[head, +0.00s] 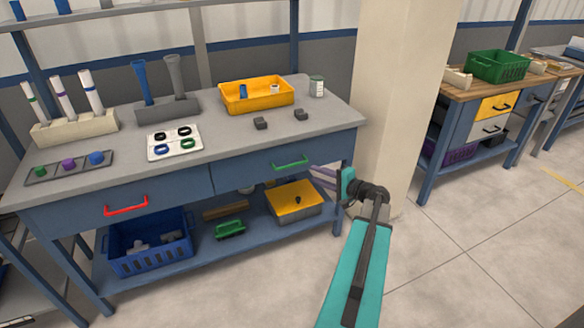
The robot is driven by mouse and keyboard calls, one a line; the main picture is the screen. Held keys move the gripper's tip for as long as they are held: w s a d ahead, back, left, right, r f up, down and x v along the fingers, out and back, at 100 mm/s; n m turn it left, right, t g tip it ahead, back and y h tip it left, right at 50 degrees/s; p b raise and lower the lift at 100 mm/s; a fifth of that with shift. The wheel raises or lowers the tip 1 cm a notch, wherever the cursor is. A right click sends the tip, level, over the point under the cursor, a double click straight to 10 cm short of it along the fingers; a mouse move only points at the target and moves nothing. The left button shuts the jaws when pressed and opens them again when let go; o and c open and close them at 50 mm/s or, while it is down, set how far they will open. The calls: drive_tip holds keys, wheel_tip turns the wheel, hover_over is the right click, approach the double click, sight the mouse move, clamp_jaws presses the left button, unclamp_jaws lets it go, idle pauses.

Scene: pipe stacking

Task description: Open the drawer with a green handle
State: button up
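The drawer with the green handle (237,176) is the right one of two blue drawers under the workbench top, and its front looks flush, so it appears shut. Its green handle (291,164) is a horizontal bar on the right half of the front. My gripper (314,175) comes in from the right, in front of the bench's right end. Its two purplish fingers point left toward the handle and look spread apart with nothing between them. In the picture the fingertips are just right of and slightly below the handle, apart from it.
A drawer with a red handle (126,206) is at the left. Below, the shelf holds a blue crate (150,262) and a yellow-and-grey box (294,206). A beige pillar (392,90) stands right of the bench. The grey floor (470,270) at the right is clear.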

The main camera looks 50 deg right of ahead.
sight(293, 166)
drive_tip(key=shift+w, duration=0.1)
drive_tip(key=w, duration=0.4)
drive_tip(key=w+f, duration=0.1)
drive_tip(key=w, duration=0.4)
drive_tip(key=w+f+p, duration=0.1)
drive_tip(key=w, duration=0.3)
drive_tip(key=shift+w+a+f, duration=0.1)
drive_tip(key=shift+w+f, duration=0.15)
clamp_jaws()
